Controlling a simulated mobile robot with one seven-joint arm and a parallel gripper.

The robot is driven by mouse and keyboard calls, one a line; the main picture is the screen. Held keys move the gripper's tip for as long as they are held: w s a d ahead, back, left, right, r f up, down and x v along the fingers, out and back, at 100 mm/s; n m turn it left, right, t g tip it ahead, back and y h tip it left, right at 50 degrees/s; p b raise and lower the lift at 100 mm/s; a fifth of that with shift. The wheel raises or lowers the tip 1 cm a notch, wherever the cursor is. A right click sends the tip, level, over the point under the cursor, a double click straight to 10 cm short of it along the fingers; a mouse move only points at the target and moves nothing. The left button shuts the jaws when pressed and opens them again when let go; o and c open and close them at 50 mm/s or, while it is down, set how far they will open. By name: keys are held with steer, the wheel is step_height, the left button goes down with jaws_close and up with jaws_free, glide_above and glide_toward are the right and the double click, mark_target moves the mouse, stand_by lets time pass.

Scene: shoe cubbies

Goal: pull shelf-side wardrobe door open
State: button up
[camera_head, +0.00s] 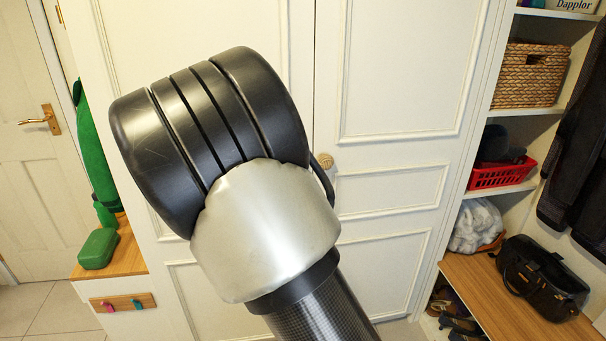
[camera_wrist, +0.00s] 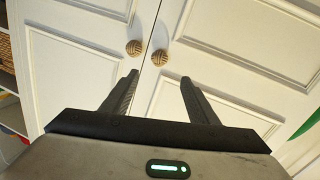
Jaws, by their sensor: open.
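The shelf-side wardrobe door (camera_head: 395,185) is the white panelled right-hand door in the head view, and it is shut. Its round patterned knob (camera_head: 325,160) shows just beyond my arm. In the wrist view the shelf-side door (camera_wrist: 75,60) is on the left, with its knob (camera_wrist: 134,47) beside the door gap. The other door's knob (camera_wrist: 159,57) is just right of the gap. My gripper (camera_wrist: 160,77) is open and empty, its fingers pointing at the doors a little below both knobs in the picture. In the head view my arm hides the gripper.
Open shelves at right hold a wicker basket (camera_head: 529,75), a red basket (camera_head: 501,172) and a black bag (camera_head: 541,279) on a wooden bench (camera_head: 500,305). Dark coats hang at far right. A green case (camera_head: 98,249) sits on a wooden ledge at left, near another white door (camera_head: 30,150).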

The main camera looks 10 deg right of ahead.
steer(key=w+d, duration=0.3)
steer(key=w, duration=1.4)
steer(key=shift+d+b, duration=0.2)
steer(key=shift+b, duration=0.25)
jaws_close()
steer(key=shift+s, duration=0.1)
